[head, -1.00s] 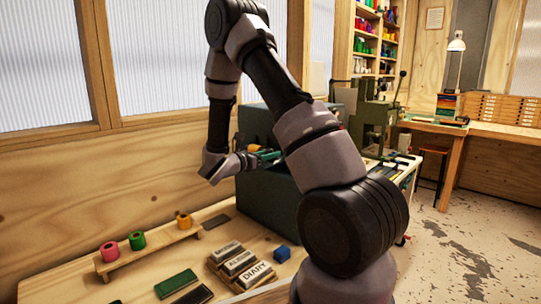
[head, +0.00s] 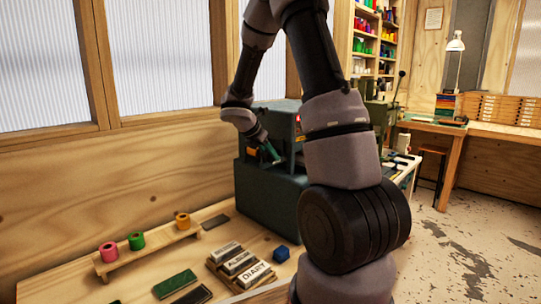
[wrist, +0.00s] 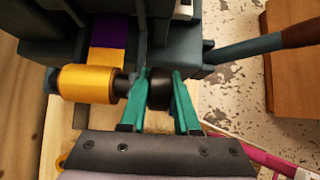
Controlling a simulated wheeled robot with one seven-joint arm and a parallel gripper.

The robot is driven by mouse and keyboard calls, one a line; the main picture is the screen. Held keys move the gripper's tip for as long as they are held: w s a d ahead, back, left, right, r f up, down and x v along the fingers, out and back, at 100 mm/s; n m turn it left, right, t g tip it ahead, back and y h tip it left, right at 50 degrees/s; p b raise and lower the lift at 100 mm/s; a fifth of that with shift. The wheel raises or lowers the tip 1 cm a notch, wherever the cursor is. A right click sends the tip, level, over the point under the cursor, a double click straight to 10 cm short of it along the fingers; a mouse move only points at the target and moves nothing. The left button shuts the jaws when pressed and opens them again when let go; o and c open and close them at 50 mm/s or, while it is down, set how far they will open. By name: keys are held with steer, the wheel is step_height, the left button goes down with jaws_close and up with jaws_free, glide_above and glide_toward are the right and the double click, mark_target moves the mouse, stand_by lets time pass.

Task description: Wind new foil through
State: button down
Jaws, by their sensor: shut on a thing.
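The dark green foil machine (head: 270,205) stands on the bench. In the wrist view a gold foil roll (wrist: 87,84) sits on its shaft at the machine's front, and it also shows in the head view (head: 252,151). A strip above the roll is gold near it and purple foil (wrist: 108,34) further up. A black knob (wrist: 160,92) is at the shaft's right end. My gripper (wrist: 161,76), with green fingers, is shut on the knob, one finger on each side. It also shows in the head view (head: 272,154). The strip's far end is hidden.
A wooden rack (head: 150,249) holds pink (head: 109,252), green (head: 136,240) and gold (head: 183,220) rolls. A lever (wrist: 250,47) extends right of the knob.

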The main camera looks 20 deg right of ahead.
steer(key=shift+w+d+g+y, duration=0.1)
steer(key=shift+g+y, duration=0.5)
steer(key=shift+y, duration=1.2)
steer(key=c, duration=0.6)
jaws_free()
steer(key=shift+f, duration=0.1)
steer(key=shift+c, duration=0.2)
steer(key=v, duration=1.1)
steer(key=shift+d, duration=0.15)
